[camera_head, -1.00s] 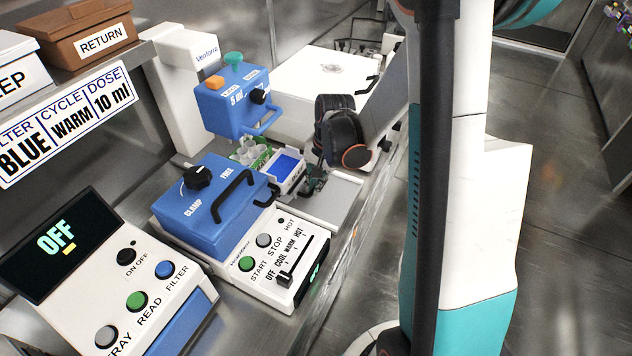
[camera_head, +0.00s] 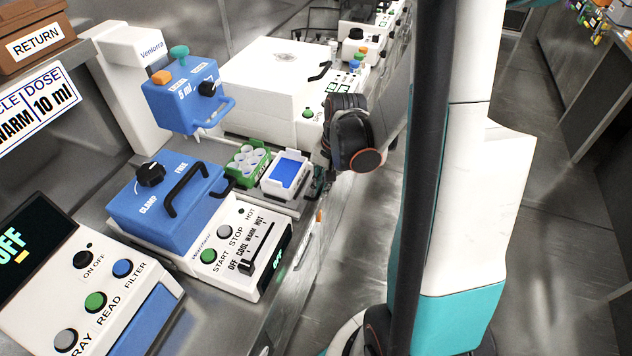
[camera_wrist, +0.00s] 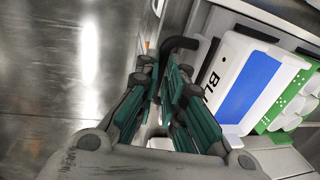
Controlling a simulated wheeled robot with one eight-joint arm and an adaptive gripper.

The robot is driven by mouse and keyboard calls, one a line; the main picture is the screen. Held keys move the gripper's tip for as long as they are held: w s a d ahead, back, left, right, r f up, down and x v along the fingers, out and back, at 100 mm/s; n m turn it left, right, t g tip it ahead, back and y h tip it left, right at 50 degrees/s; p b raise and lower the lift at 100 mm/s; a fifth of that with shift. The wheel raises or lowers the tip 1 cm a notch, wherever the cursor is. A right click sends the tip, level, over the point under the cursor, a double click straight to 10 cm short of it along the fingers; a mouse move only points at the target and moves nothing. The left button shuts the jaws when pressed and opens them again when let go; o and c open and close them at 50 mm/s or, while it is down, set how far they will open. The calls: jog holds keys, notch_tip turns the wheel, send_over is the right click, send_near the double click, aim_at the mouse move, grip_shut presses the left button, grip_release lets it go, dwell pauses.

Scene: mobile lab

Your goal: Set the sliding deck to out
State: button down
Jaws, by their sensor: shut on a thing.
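The sliding deck (camera_head: 288,203) lies beneath the blue dispenser (camera_head: 187,98) and reaches out to the bench's front edge. It carries a green rack of white cups (camera_head: 248,165) and a white reservoir with a blue fill (camera_head: 286,174); both stand clear in front of the dispenser. My gripper (camera_head: 320,182) is low at the deck's front end, partly hidden by my wrist. In the wrist view, my gripper (camera_wrist: 163,75) is closed around a black bent handle (camera_wrist: 180,44) beside the reservoir (camera_wrist: 238,85). The grip contact is partly hidden by the fingers.
A blue clamp box with a black handle (camera_head: 168,200) and a white heater panel (camera_head: 240,250) stand just left of the deck. A white machine (camera_head: 270,85) stands behind. The floor right of the bench (camera_head: 550,220) is clear.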

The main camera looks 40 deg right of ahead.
jog(key=shift+s+d, duration=0.15)
jog(key=c, duration=2)
grip_release()
jog(key=shift+s, duration=0.1)
jog(key=shift+o, duration=0.2)
notch_tip(320, 180, up, 12)
jog(key=s+d, duration=0.1)
jog(key=shift+s, duration=0.3)
jog(key=shift+d+f, duration=0.1)
